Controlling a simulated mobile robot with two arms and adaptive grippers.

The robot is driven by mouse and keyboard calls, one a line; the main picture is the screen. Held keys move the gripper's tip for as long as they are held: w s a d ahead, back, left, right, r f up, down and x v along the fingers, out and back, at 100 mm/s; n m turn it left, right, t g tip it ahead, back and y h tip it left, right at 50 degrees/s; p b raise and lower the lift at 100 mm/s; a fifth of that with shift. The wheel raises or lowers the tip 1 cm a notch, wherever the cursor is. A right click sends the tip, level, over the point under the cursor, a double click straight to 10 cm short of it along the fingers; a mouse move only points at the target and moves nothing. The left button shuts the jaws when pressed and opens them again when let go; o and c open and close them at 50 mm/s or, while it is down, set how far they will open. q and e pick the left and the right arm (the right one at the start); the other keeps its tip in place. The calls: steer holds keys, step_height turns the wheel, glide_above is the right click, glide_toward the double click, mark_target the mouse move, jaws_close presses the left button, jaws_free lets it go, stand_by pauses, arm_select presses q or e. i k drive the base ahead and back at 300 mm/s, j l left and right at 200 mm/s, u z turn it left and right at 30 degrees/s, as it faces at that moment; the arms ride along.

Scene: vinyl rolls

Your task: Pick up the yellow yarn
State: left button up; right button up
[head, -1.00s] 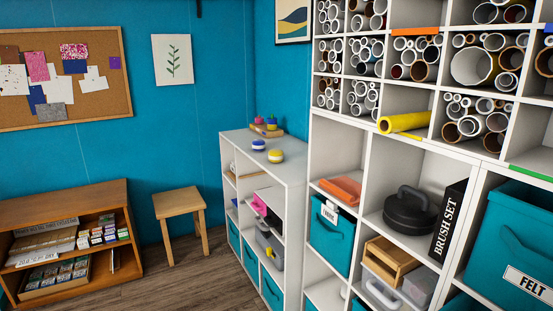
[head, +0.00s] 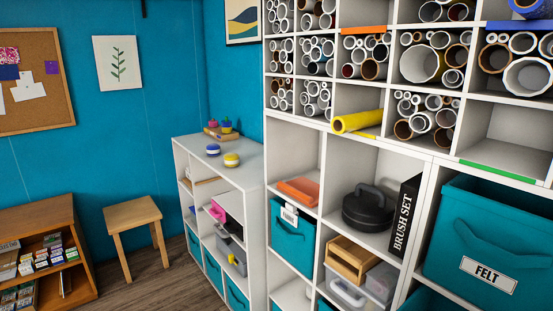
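The yellow yarn (head: 231,160) is a small round yellow ball with a pale band. It sits on top of the low white shelf unit (head: 190,146), left of the middle of the head view. A similar blue ball (head: 213,150) with a pale band sits just behind it and to its left, with a small gap. Neither of my grippers shows in the head view.
A wooden board with small colourful items (head: 222,130) is at the shelf's back. A tall white cubby unit (head: 311,134) with vinyl rolls, a protruding yellow roll (head: 357,121) and teal bins stands right. A wooden stool (head: 134,217) stands left; some floor is clear.

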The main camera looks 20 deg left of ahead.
mark_target(230, 160)
steer(key=i+j+z, duration=0.25)
steer(key=j+z, duration=0.2)
steer(key=j, duration=0.25)
steer(key=i+j+z, duration=0.1)
steer(key=j+z, duration=0.15)
steer(key=j, duration=0.15)
steer(key=j+z, duration=0.25)
steer(key=j, duration=0.15)
steer(key=i+j, duration=0.05)
